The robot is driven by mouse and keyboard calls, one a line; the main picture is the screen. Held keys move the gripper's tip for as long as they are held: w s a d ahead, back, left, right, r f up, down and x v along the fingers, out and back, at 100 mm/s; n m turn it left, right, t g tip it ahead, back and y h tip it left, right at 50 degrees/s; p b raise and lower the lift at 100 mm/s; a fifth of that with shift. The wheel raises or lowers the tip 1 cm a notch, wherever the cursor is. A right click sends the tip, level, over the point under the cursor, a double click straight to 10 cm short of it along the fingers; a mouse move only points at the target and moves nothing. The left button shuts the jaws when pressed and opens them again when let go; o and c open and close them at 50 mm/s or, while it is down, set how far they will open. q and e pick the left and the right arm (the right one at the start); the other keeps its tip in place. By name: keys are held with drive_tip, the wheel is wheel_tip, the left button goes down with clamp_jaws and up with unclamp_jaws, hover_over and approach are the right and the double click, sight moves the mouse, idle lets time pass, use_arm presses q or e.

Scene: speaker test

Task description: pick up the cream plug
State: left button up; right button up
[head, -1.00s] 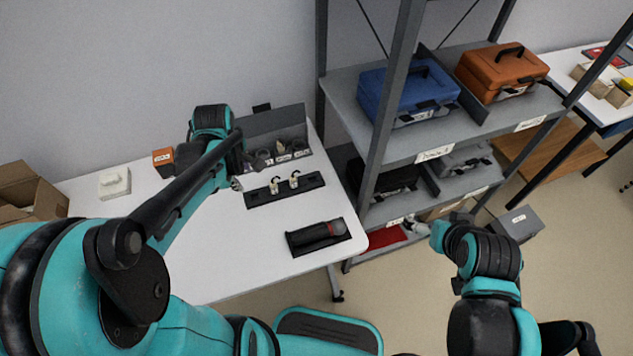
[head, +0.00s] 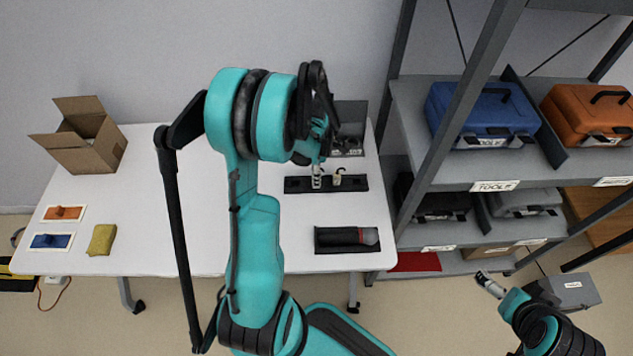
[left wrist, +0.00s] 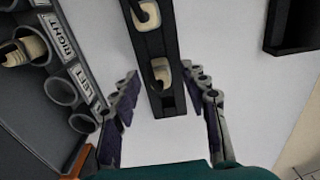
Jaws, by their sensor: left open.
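Two cream plugs with dark hooked tops sit on a black strip (head: 297,186). In the left wrist view the nearer plug (left wrist: 161,72) is close to the strip's end and the other plug (left wrist: 146,14) is at the top edge. My left gripper (left wrist: 162,112) is open, its fingers on either side of the strip's end, just short of the nearer plug. In the head view one cream plug (head: 337,178) shows beside my left gripper (head: 317,178); my arm partly covers that area. My right gripper (head: 489,284) is empty-looking, low at right, off the table.
A dark bin with round cups labelled RIGHT and LEFT (left wrist: 82,82) stands beside the strip; one cup holds a cream piece (left wrist: 30,48). A black tray (head: 335,246) lies in front. Shelving (head: 430,165) stands right.

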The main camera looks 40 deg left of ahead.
use_arm(q)
drive_tip(key=shift+f, duration=0.75)
drive_tip(key=shift+r, duration=0.1)
drive_tip(key=shift+c, duration=0.9)
clamp_jaws()
